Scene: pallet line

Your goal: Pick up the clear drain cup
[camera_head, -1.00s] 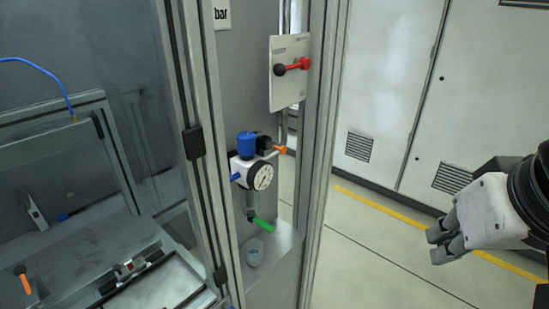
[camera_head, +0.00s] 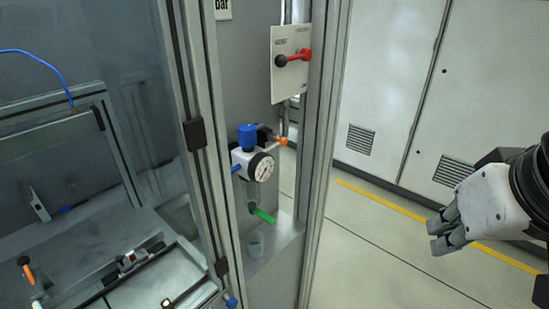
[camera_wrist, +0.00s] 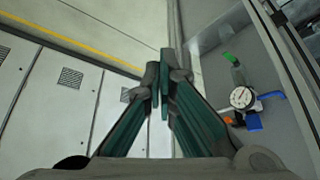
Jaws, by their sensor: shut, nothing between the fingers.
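The clear drain cup (camera_head: 255,244) is small and stands upright on a grey ledge, below the green drain lever (camera_head: 264,215) of the air regulator unit. My gripper (camera_head: 443,236) is at the right of the head view, well away from the cup, shut and empty. In the wrist view my gripper (camera_wrist: 161,75) shows its fingers together, pointing away toward the floor and cabinets. I cannot make out the cup in the wrist view.
The ledge (camera_head: 284,240) sits between upright metal posts. The regulator with its gauge (camera_head: 260,167) hangs above it, and a panel with a red lever (camera_head: 298,56) is higher up. Open floor (camera_head: 365,250) lies between the post and my gripper.

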